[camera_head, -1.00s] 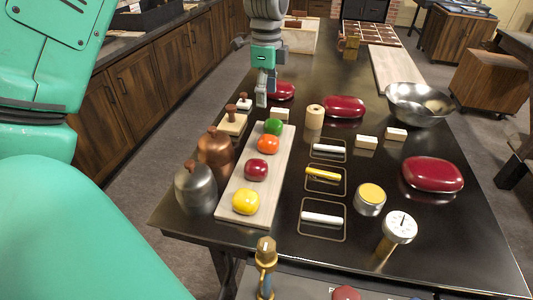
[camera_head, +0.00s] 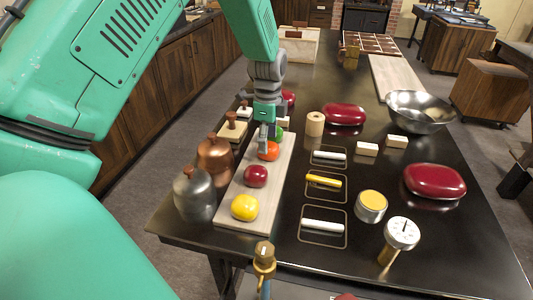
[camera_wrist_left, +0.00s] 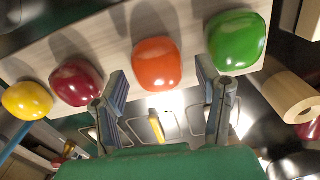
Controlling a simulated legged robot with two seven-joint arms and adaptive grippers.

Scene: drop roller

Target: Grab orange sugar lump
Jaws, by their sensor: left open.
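The orange sugar lump (camera_head: 268,151) sits on a pale wooden board (camera_head: 270,188), third from the near end of a row. In the left wrist view the orange lump (camera_wrist_left: 157,63) lies centred beyond the gap between my fingers. My left gripper (camera_head: 266,138) is right by the orange lump, partly covering it in the head view. In the wrist view the left gripper (camera_wrist_left: 160,78) is open and empty. The green lump (camera_head: 277,133) is partly hidden behind it. The dark red lump (camera_head: 256,176) and yellow lump (camera_head: 245,207) are nearer on the board. My right gripper is not in view.
A copper jar (camera_head: 215,157) and a steel jar (camera_head: 194,193) stand left of the board. Framed slots with white and yellow rolls (camera_head: 323,181) lie to its right. A wooden ring (camera_head: 315,124) stands near the board's far end.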

